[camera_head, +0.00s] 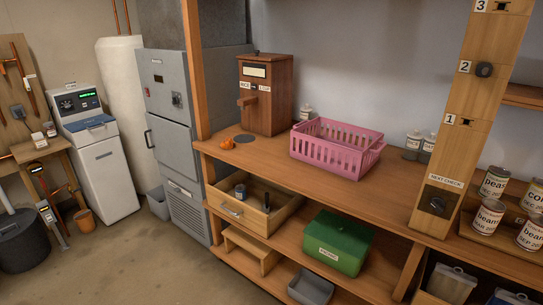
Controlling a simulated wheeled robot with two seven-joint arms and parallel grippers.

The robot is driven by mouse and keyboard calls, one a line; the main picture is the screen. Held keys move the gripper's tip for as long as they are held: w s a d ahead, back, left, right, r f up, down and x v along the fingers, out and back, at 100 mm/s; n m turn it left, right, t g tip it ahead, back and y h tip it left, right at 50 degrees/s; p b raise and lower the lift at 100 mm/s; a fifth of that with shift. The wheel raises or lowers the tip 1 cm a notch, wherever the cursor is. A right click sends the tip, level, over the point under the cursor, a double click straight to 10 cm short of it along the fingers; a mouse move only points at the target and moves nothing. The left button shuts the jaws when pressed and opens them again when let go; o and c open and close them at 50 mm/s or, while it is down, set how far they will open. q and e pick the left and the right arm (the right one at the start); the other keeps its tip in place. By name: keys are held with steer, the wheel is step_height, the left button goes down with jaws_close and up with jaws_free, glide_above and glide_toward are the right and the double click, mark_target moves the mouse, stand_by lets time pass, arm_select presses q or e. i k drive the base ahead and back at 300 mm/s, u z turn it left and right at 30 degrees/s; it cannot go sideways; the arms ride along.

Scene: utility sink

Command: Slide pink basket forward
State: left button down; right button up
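The pink basket (327,160) is a rectangular slatted plastic basket with an open top. It stands upright on the wooden counter (262,160), right of the wooden dispenser box, with its near side close to the counter's front edge. It looks empty, though its floor is only partly visible. Neither of my grippers shows in the head view.
Below are an open drawer (252,205) and a green box (338,242).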

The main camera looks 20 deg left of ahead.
mark_target(351, 162)
steer(key=u, duration=0.9)
steer(key=i, duration=1.1)
steer(key=z, duration=0.6)
